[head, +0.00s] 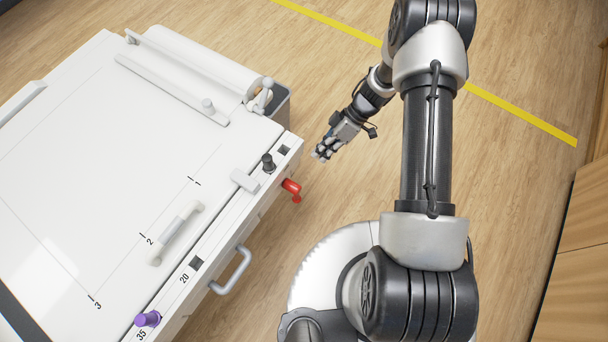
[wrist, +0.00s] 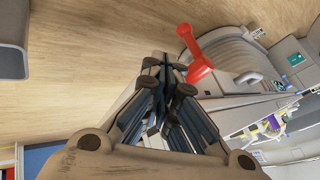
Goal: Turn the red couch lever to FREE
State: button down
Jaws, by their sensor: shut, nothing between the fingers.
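The red couch lever (head: 292,189) sticks out from the side of the white couch (head: 110,110), below its edge rail. My gripper (head: 319,157) is up and to the right of the lever in the head view, apart from it, over the floor. In the wrist view the red lever (wrist: 197,56) shows just beyond and to the right of my fingertips (wrist: 168,66). The fingers are shut with nothing between them. I cannot see any FREE marking.
A grey handle (head: 232,271) juts from the couch side. A black knob (head: 268,162) and a purple knob (head: 148,319) stand on the edge rail. A grey bin (head: 283,104) is at the couch's far corner. Wooden floor (head: 530,60) to the right is clear.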

aim_at(293, 192)
jog(key=s+a+f+b, duration=0.4)
jog(key=s+a+f, duration=0.2)
jog(key=a+f, duration=0.1)
jog(key=shift+f+b, duration=0.4)
jog(key=shift+s+a, duration=0.1)
jog(key=shift+s, duration=0.05)
